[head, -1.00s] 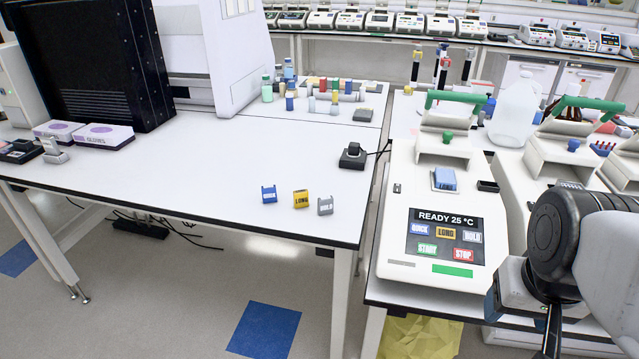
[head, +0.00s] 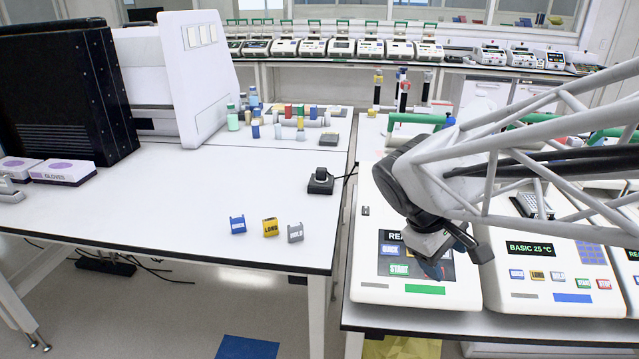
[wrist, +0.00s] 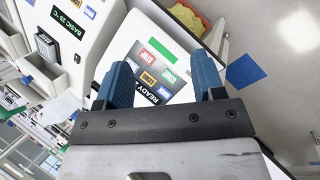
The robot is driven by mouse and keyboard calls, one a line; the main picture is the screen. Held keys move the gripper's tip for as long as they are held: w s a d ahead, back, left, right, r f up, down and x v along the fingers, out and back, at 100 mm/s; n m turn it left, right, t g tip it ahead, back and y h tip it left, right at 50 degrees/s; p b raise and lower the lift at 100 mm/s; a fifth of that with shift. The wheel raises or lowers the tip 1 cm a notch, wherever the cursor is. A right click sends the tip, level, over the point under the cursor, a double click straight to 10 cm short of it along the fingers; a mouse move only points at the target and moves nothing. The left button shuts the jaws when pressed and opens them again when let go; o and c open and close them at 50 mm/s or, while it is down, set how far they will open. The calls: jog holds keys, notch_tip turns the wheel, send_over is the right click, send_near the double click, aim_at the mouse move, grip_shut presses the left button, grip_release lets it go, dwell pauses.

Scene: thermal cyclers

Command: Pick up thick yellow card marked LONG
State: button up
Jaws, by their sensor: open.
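The yellow card marked LONG (head: 270,227) stands on the white table near its front edge in the head view. A blue card (head: 237,225) is to its left and a grey card marked HOLD (head: 295,232) to its right, all slightly apart. My gripper (head: 450,258) is in front of the cycler panel, to the right of the cards and well apart from them. In the wrist view its two blue fingers (wrist: 163,80) are spread with nothing between them. The cycler's screen and buttons show beyond the fingers. The card is not in the wrist view.
The cycler (head: 410,293) stands on the right-hand bench, with another cycler marked BASIC (head: 560,300) beside it. A small black device (head: 320,182) with a cable is behind the cards. The white table (head: 180,190) is clear around the cards. A gap separates table and bench.

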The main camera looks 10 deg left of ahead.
jog(key=w+a+f+n+t+h, duration=0.1)
jog(key=w+a+n+t+h, duration=0.15)
jog(key=w+a+n, duration=0.45)
jog(key=w+a+f+n+t+h, duration=0.2)
jog(key=w+a+n+h, duration=0.15)
jog(key=w+a, duration=0.7)
jog(key=w+a+f+n+t, duration=0.1)
jog(key=a+f+n+t, duration=0.1)
jog(key=a, duration=0.7)
jog(key=w+a+f+n+t, duration=0.2)
jog(key=a+n+t, duration=0.2)
jog(key=a, duration=0.5)
jog(key=w+a+f+n+t, duration=0.1)
jog(key=a+f+n+t, duration=0.1)
jog(key=a, duration=0.7)
jog(key=shift+w+f+n+t+y, duration=0.25)
jog(key=shift+n+t, duration=0.2)
jog(key=shift+n, duration=0.5)
send_near(270, 227)
jog(key=w, duration=0.1)
jog(key=w+d, duration=0.1)
jog(key=w+r, duration=0.1)
jog(key=shift+w+d+r, duration=0.15)
jog(key=shift+w+d, duration=0.3)
jog(key=shift+w, duration=0.05)
